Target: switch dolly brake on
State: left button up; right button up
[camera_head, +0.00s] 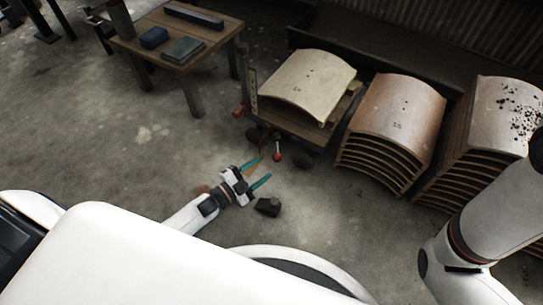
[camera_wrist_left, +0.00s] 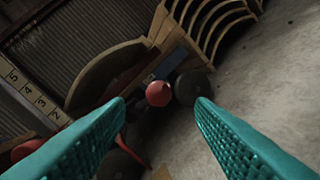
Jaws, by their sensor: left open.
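The dolly (camera_head: 292,123) stands on the floor beyond my left gripper and carries curved wooden panels (camera_head: 308,82). A red ball knob (camera_head: 277,157) sticks out low at its near side. In the left wrist view, this red knob (camera_wrist_left: 159,94) appears between my open teal fingertips, farther off and not touching them, beside a dark wheel (camera_wrist_left: 195,87). A second red knob (camera_head: 238,112) is at the dolly's left. My left gripper (camera_head: 265,169) is open and empty, low over the floor. My right arm shows at the right, but its gripper is out of view.
A wooden table (camera_head: 182,45) with a blue item and boxes stands at the back left. Stacks of curved panels (camera_head: 396,115) stand right of the dolly. A small dark block (camera_head: 268,206) lies beside my left gripper. The floor at left is clear.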

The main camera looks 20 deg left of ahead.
pick_arm(q)
jog(key=shift+p+v, duration=0.6)
jog(key=shift+v, duration=1.7)
